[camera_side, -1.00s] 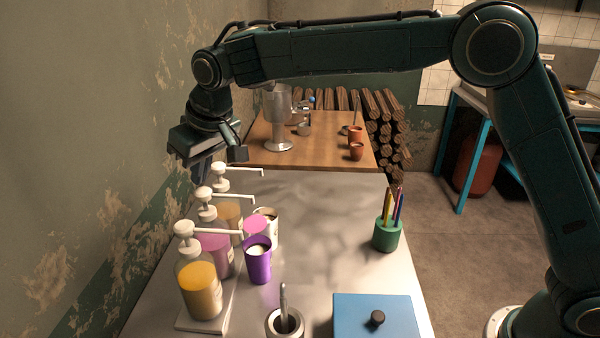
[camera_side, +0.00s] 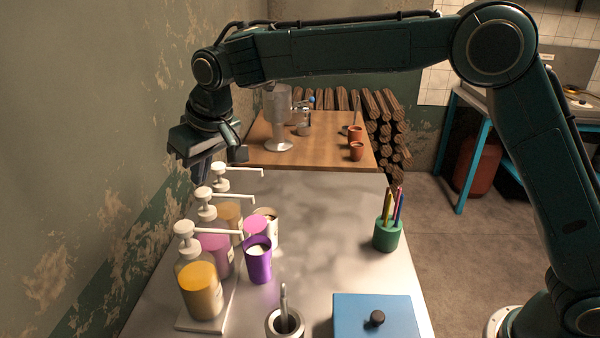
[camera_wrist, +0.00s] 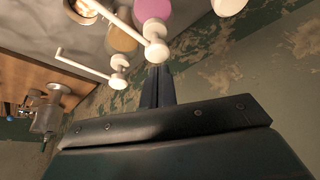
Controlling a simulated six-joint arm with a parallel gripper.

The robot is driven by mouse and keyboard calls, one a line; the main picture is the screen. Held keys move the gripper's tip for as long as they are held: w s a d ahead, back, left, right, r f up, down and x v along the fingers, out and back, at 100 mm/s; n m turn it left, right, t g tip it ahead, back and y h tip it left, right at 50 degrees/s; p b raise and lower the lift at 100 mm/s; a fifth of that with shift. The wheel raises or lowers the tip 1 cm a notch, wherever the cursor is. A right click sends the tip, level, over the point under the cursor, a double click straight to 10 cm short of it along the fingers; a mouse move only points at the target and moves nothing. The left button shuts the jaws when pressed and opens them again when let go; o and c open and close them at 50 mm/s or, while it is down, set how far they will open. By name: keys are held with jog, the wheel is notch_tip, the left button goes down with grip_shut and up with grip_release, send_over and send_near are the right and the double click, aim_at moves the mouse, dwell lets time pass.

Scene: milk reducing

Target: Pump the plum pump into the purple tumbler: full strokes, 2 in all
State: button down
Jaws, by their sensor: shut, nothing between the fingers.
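The plum pump is the middle of three pump bottles, with pink-plum contents (camera_side: 217,249) and a white head and spout (camera_side: 206,203). Its head also shows in the wrist view (camera_wrist: 155,48). The purple tumbler (camera_side: 258,266) stands upright to the right of the bottles, with white liquid inside. The plum pump's spout reaches toward the right, near the tumbler. My gripper (camera_side: 202,177) is shut and empty, pointing down just above the plum pump's head. In the wrist view its fingers end close to that head; I cannot tell whether they touch.
A yellow-orange pump (camera_side: 202,293) stands in front and a tan pump (camera_side: 228,215) behind. A mortar (camera_side: 284,324), a blue box (camera_side: 375,318) and a green pencil cup (camera_side: 387,237) stand to the right. The wall is close at left.

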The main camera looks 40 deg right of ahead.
aim_at(202, 190)
jog(key=shift+f, duration=1.65)
jog(key=shift+r, duration=1.6)
jog(key=shift+f, duration=1.6)
jog(key=shift+r, duration=1.5)
